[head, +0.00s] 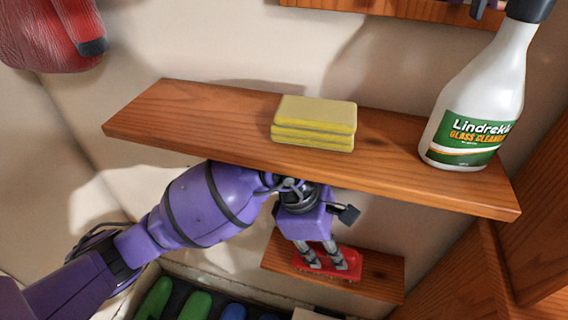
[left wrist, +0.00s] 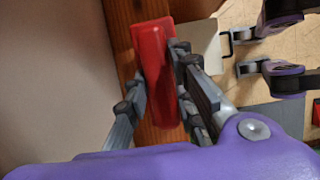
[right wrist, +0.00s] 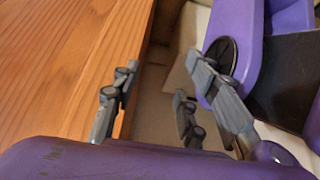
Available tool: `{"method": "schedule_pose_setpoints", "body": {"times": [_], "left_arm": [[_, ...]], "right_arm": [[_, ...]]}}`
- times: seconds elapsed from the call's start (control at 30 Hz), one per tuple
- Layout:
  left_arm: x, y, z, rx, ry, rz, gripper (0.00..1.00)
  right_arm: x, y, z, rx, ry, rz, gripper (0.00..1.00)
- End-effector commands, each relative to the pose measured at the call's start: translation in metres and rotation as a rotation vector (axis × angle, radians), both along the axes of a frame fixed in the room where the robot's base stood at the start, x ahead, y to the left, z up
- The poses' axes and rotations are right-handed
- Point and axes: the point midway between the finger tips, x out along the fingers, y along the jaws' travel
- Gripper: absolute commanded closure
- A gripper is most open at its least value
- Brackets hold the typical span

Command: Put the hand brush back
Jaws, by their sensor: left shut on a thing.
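The red hand brush (head: 351,266) is at the small lower wooden shelf (head: 385,278) in the head view. My left gripper (head: 326,262) reaches down from above, below the upper shelf, and is shut on the brush. In the left wrist view the red brush (left wrist: 154,62) lies between the two fingers, lengthwise over the wood. I cannot tell if it rests on the shelf or hangs just above. My right gripper (right wrist: 160,105) shows only in its own wrist view, open and empty beside a wooden surface.
The upper shelf (head: 185,120) is just above my left wrist. It bears yellow sponges (head: 315,118) and a glass cleaner bottle (head: 480,95). A red leather item (head: 45,35) is at upper left. Green and blue things (head: 195,305) sit in a container below.

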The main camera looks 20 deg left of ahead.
Motion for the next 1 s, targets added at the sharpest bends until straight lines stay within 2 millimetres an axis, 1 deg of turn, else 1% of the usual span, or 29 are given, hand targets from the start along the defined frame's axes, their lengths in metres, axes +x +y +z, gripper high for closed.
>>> {"method": "schedule_pose_setpoints", "body": {"times": [0.03,0.13,0.33,0.5,0.53,0.6,0.67,1.0], "left_arm": [[0.011,-0.002,0.004,-0.003,-0.008,-0.002,1.00],[0.016,-0.002,-0.006,-0.002,-0.007,-0.003,1.00],[0.018,-0.001,-0.007,-0.002,-0.010,-0.003,1.00],[0.018,-0.001,-0.010,-0.002,-0.009,-0.004,1.00],[0.018,-0.001,-0.010,-0.002,-0.009,-0.004,0.75],[0.018,-0.002,-0.009,-0.002,-0.009,-0.004,0.65],[0.018,-0.001,-0.009,-0.002,-0.009,-0.004,0.58],[0.017,-0.002,-0.010,-0.003,-0.009,-0.003,0.58]], "right_arm": [[0.000,0.000,-0.001,0.001,0.000,-0.001,0.60],[0.000,0.000,0.000,0.001,0.000,-0.001,0.60],[-0.001,0.000,0.000,0.000,0.002,-0.001,0.60],[-0.007,-0.001,-0.002,-0.002,0.012,-0.003,0.60],[-0.007,-0.002,-0.002,-0.003,0.013,-0.004,0.60],[-0.009,-0.002,-0.002,-0.003,0.016,-0.004,0.60],[-0.010,-0.002,-0.002,-0.004,0.017,-0.004,0.60],[-0.008,-0.002,-0.003,-0.002,0.014,-0.003,0.60]]}}
